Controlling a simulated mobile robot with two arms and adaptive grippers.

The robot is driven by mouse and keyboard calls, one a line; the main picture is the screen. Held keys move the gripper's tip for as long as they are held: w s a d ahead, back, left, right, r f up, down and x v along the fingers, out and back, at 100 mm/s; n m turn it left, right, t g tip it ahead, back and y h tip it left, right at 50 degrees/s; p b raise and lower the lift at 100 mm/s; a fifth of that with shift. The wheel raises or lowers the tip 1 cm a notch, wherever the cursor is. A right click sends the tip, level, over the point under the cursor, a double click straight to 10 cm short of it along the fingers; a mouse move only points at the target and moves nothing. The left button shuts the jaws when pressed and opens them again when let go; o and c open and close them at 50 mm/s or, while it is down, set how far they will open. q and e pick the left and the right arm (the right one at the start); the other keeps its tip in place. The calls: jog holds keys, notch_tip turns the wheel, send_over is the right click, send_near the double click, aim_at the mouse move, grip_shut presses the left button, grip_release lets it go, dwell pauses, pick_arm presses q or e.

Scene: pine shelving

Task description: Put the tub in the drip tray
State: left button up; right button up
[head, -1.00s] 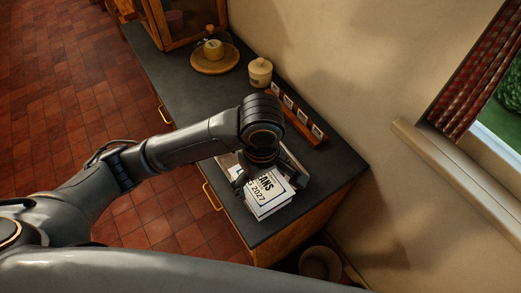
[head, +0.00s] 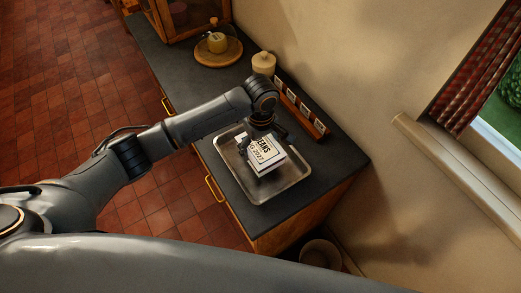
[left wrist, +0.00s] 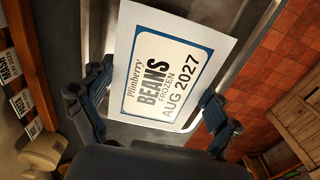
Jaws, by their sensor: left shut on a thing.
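The tub (head: 266,155) is a white box-shaped container with a "BEANS" label dated 2027. In the head view it is over the floor of the drip tray (head: 278,198), a shallow metal tray on the dark counter. I cannot tell whether the tub touches the tray floor. My left gripper (head: 262,132) is shut on the tub from the far side. In the left wrist view the tub's labelled top (left wrist: 170,70) is between the two fingers, with a pale metal edge of the tray (left wrist: 250,45) behind it. My right gripper is not in view.
A wooden rack of labelled cards (head: 301,112) stands along the wall behind the tray. A lidded cream jar (head: 263,63) and a round wooden board with a glass dome (head: 217,52) are farther back. The counter's near right corner is clear.

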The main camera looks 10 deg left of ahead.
aim_at(260, 152)
pick_arm(q)
jog(key=shift+f, duration=1.5)
jog(key=shift+f, duration=0.1)
jog(key=o, duration=1.4)
jog(key=shift+f, duration=0.1)
jog(key=shift+c, duration=0.2)
jog(key=shift+r, duration=0.4)
notch_tip(260, 152, up, 11)
jog(key=shift+f+b, duration=0.2)
jog(key=shift+b, duration=0.5)
jog(key=shift+r, duration=0.5)
